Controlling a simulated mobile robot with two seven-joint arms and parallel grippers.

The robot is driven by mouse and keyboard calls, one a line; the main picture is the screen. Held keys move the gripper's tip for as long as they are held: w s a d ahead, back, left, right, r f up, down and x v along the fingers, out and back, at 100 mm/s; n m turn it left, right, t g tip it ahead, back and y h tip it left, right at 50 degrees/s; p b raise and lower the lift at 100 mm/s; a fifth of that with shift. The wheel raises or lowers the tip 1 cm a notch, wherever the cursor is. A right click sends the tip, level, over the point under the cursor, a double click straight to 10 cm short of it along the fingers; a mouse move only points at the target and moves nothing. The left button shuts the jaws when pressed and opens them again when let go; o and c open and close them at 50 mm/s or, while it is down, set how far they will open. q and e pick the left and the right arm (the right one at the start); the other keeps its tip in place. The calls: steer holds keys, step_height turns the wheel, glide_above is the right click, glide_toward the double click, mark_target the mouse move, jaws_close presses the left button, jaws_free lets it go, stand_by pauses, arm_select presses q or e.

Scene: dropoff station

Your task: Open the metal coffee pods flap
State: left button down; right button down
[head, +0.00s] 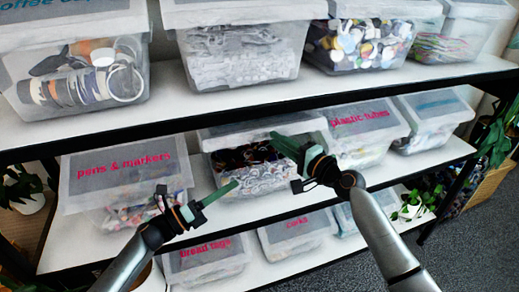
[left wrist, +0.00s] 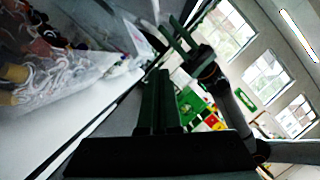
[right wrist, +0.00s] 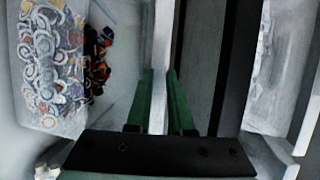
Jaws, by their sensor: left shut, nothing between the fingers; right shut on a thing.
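A clear bin (head: 222,176) with dark and whitish ringed pieces stands mid-way along the middle shelf. Its pale lid flap (head: 235,134) lies across the top; no label is readable, and my right gripper hides part of it. My right gripper (head: 277,140) is at the flap's front right. In the right wrist view, its green fingers (right wrist: 158,82) are shut on a pale upright strip (right wrist: 161,50), which appears to be the flap's edge. My left gripper (head: 234,186) is shut and empty, low in front of the bin. In the left wrist view its fingers (left wrist: 158,88) are together beside the bin (left wrist: 85,72).
A pens & markers bin (head: 120,165) stands left of it and a plastic tubes bin (head: 365,122) right. The upper shelf edge (head: 250,108) runs close above. Bread tags (head: 205,258) and corks (head: 295,235) bins sit below. Open room lies in front of the rack.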

arm_select(q)
steer(key=w+d+r+m+g, duration=0.1)
steer(key=w+d+r+m, duration=0.2)
steer(key=w+d+r, duration=0.3)
steer(key=shift+w+d+r+g+h, duration=0.25)
steer(key=shift+w+d, duration=0.4)
steer(key=shift+d, duration=0.45)
arm_select(e)
steer(key=shift+r, duration=0.15)
arm_select(q)
steer(key=shift+w+a+r, duration=0.1)
steer(key=shift+r, duration=0.6)
arm_select(e)
steer(key=c, duration=1)
jaws_free()
steer(key=shift+f, duration=0.2)
steer(key=shift+s, duration=0.1)
